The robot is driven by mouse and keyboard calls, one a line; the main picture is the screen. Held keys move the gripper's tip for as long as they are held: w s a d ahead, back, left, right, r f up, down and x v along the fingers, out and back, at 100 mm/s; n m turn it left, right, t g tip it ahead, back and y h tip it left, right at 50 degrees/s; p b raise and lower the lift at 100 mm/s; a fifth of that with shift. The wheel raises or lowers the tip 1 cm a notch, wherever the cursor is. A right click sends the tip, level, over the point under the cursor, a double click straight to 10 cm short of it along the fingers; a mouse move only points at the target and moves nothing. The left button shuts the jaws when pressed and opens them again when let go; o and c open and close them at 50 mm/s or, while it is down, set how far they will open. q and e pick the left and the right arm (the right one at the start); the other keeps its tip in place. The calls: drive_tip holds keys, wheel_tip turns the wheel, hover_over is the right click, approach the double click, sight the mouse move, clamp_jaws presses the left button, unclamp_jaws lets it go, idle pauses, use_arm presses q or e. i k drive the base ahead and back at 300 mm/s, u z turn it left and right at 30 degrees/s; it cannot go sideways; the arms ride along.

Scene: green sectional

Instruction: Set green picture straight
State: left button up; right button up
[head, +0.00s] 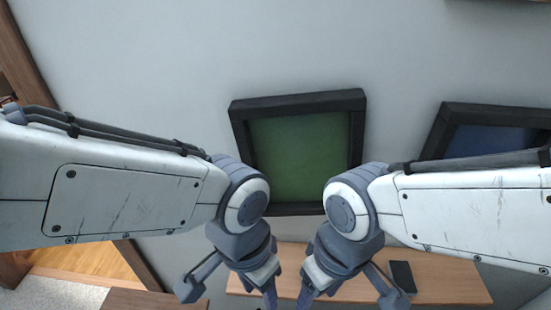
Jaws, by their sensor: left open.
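The green picture (300,155) hangs on the wall in a dark frame, in the middle of the head view. Its top edge rises slightly toward the right, so it looks tilted against the shelf below. My arms cover its lower left and lower right corners. My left gripper (231,291) is below the picture's lower left, open, with its fingers spread and nothing seen between them. My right gripper (348,297) is below the picture's lower right, its fingers also spread apart. Both grippers appear apart from the frame.
A blue picture (490,140) in a dark frame hangs to the right, partly behind my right arm. A wooden shelf or table (440,284) lies below, with a small dark flat object (402,276) on it. A wood-edged opening (22,60) is at the left. The wall above the picture is clear.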

sight(301, 142)
drive_tip(key=k, duration=1.25)
drive_tip(key=z, duration=0.35)
drive_tip(key=i, duration=0.75)
drive_tip(key=u, duration=0.35)
